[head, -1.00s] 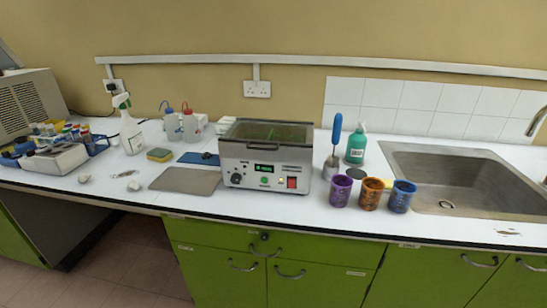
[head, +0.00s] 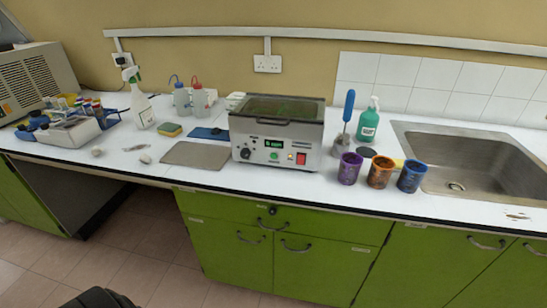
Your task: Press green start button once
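A metal bath machine (head: 276,132) with a dark lid stands on the white counter in the middle of the head view. Its front panel has a black knob on the left, a small lit green display (head: 273,144), a small round green button (head: 274,156) below the display, and a red switch (head: 301,158) at the right. Neither of my grippers can be made out. A dark rounded shape at the bottom left edge may be part of my own body.
A grey mat (head: 197,155) lies left of the machine. Purple (head: 349,169), orange (head: 381,172) and blue (head: 411,176) cups stand right of it, before the sink (head: 465,160). A spray bottle (head: 138,98) and tube rack (head: 75,125) stand at left. Counter before the machine is clear.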

